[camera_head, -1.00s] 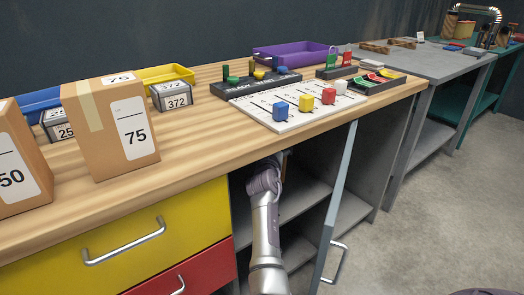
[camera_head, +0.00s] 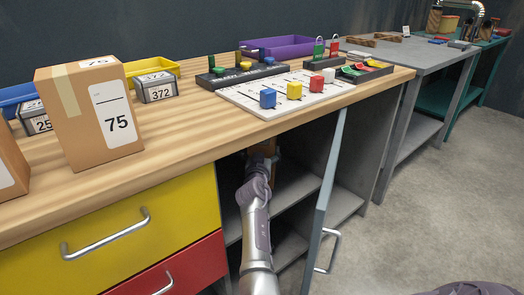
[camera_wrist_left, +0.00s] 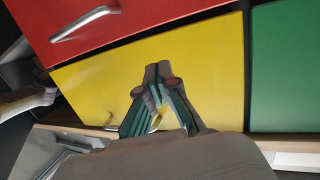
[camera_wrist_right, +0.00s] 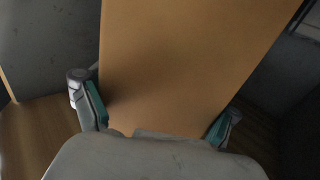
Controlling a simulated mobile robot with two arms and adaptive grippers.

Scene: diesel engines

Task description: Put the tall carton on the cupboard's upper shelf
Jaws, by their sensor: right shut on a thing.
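The tall carton (camera_wrist_right: 190,60) is plain brown and fills the middle of the right wrist view. My right gripper (camera_wrist_right: 155,115) is shut on it, one finger along each side. In the head view a small part of the carton (camera_head: 264,147) shows just under the worktop, in the open cupboard, beyond my right gripper (camera_head: 260,160); the rest is hidden. The cupboard's upper shelf (camera_head: 294,190) shows to the right of my arm. I cannot tell whether the carton touches it. My left gripper (camera_wrist_left: 157,80) is shut and empty before a yellow drawer (camera_wrist_left: 215,75).
The grey cupboard door (camera_head: 329,190) stands open, right of my arm. The worktop (camera_head: 190,130) above carries a carton marked 75 (camera_head: 90,110), bins and a white board with coloured blocks (camera_head: 285,95). Yellow and red drawers (camera_head: 185,265) lie to the left.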

